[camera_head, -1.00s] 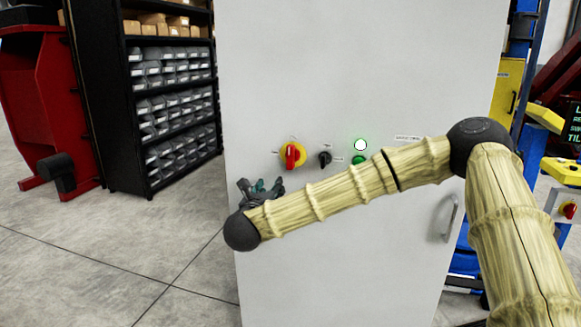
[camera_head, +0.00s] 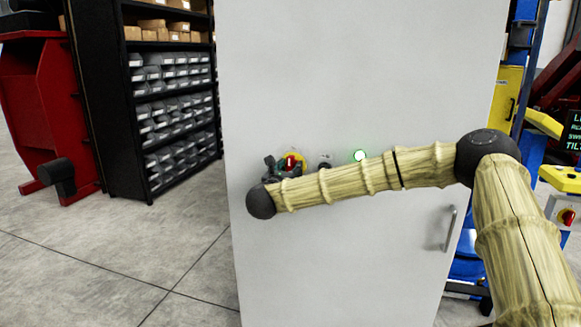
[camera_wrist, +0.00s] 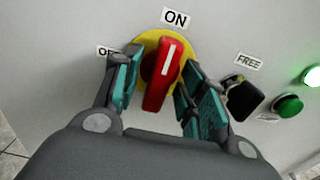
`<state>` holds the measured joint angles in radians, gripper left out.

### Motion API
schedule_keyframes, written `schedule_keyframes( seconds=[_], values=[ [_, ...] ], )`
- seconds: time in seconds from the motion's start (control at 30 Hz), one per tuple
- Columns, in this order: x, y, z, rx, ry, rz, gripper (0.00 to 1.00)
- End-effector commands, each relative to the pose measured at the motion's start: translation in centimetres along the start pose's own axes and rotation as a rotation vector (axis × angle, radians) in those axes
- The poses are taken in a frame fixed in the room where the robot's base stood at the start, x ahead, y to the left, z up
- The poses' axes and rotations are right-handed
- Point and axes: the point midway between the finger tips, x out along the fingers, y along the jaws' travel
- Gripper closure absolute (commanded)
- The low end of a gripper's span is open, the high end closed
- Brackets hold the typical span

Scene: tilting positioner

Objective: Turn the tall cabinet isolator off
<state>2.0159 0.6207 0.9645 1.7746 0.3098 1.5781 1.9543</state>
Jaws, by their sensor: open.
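The isolator is a red handle (camera_wrist: 162,78) on a yellow round plate (camera_wrist: 150,45), mounted on the tall cabinet's white front (camera_head: 350,60). In the wrist view its white mark points up toward the ON label (camera_wrist: 175,18); the OFF label (camera_wrist: 106,52) at its left is partly covered. My gripper (camera_wrist: 160,90) is open, with one teal-padded finger on each side of the red handle. Whether the pads touch the handle I cannot tell. In the head view the isolator (camera_head: 291,161) is partly hidden by my gripper (camera_head: 284,167).
Right of the isolator are a black selector (camera_wrist: 242,98) labelled FREE, a green button (camera_wrist: 288,106) and a lit green lamp (camera_head: 360,156). The cabinet handle (camera_head: 449,228) is lower right. A black shelf (camera_head: 170,100) stands left, with open floor before it.

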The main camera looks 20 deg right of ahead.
Motion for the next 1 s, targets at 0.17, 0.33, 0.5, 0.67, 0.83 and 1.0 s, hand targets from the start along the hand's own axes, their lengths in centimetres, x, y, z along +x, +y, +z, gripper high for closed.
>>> schedule_keyframes(
  seconds=[0.17, 0.33, 0.5, 0.67, 0.83, 1.0],
  values=[
    [0.87, 0.00, -0.05, -0.001, 0.001, 0.000, 0.59],
    [0.95, 0.01, -0.09, -0.001, 0.001, 0.001, 0.59],
    [0.94, 0.01, -0.09, -0.001, 0.001, 0.001, 0.70],
    [0.93, 0.01, -0.08, -0.001, 0.001, 0.001, 0.99],
    [0.93, 0.00, -0.08, -0.003, 0.001, 0.001, 1.00],
    [0.93, 0.01, -0.15, -0.028, 0.000, 0.001, 1.00]
  ],
)
